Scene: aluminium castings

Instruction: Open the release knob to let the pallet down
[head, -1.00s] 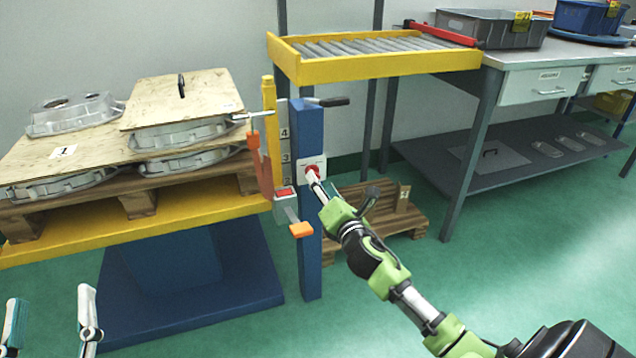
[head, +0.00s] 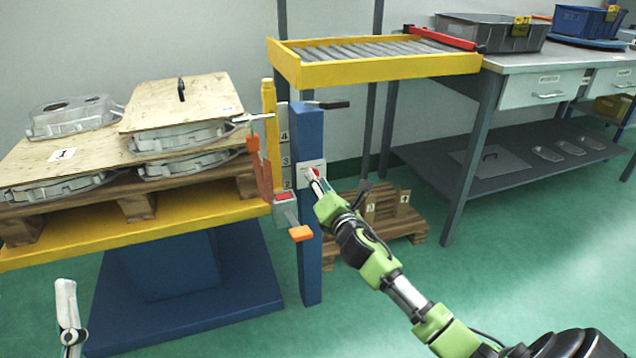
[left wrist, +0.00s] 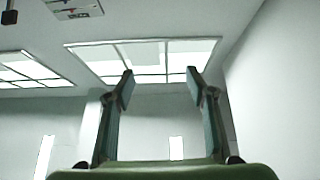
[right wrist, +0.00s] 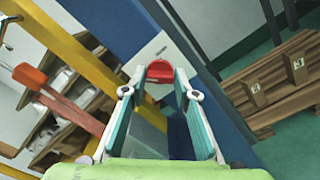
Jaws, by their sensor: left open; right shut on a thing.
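The red release knob (right wrist: 159,72) sits on a white plate (head: 305,180) on the blue post (head: 309,230). My right gripper (right wrist: 159,85) is at the knob with its fingers on either side, shut on it; the fingers partly hide it in the head view. The pallet (head: 138,206) rests on the yellow lift platform (head: 150,228) left of the post, carrying plywood sheets and several castings (head: 185,135). My left gripper (left wrist: 160,88) is open and empty, pointing up at the ceiling lights; one finger shows at the lower left of the head view.
An orange-tipped pedal or lever (head: 301,233) juts from the post below the knob, and a black-handled crank (head: 328,105) sits at its top. A yellow roller conveyor (head: 385,68) stands behind. A small wooden pallet (head: 385,225) lies on the floor. Green floor is open at right.

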